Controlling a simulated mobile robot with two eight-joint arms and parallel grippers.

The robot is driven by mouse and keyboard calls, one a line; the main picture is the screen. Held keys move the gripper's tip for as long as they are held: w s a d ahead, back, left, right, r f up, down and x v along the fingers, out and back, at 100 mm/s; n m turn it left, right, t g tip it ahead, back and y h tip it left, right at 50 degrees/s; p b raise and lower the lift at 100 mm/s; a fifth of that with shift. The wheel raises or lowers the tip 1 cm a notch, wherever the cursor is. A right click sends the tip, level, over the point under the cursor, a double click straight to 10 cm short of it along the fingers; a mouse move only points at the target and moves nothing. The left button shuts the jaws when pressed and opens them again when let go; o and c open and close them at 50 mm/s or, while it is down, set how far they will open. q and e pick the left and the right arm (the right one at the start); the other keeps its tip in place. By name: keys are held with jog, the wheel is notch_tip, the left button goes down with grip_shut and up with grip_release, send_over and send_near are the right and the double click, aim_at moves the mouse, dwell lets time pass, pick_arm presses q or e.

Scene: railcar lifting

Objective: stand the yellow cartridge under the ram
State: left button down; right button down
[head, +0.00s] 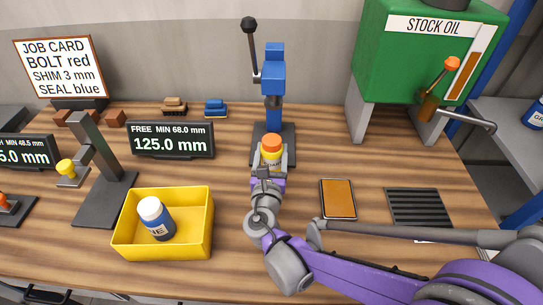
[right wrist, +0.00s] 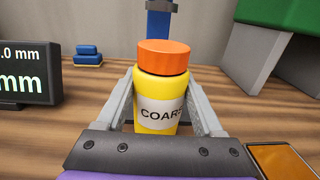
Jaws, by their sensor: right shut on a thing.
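The yellow cartridge (head: 271,155) has an orange cap and a white label reading "COAR…". It is upright between the fingers of my right gripper (head: 270,160), which is shut on it; the cartridge fills the middle of the right wrist view (right wrist: 160,95). The blue press with the ram (head: 273,72) has a black-knobbed lever and a dark base plate (head: 287,132). The cartridge is in front of the press column, over the front of the plate in the head view. Whether its bottom touches the plate is hidden. My left gripper is not in view.
A yellow bin (head: 180,250) holding a blue bottle (head: 156,218) stands at front left, near a grey stand (head: 95,165). A display (head: 170,140) reads 125.0 mm. An orange-topped pad (head: 338,198) and dark grate (head: 418,207) lie right. The green stock oil tank (head: 400,55) stands behind.

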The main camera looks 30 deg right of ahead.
jog(key=shift+b+x, duration=0.3)
jog(key=shift+x, duration=5.25)
jog(key=shift+a+f+b, duration=0.2)
jog(key=shift+f+b, duration=0.1)
jog(key=shift+f, duration=0.2)
jog(key=shift+w+f, duration=0.1)
jog(key=shift+f, duration=0.1)
jog(key=shift+a+f+b, duration=0.1)
jog(key=shift+f+b, duration=0.2)
jog(key=shift+b, duration=0.05)
grip_release()
jog(key=v, duration=1.1)
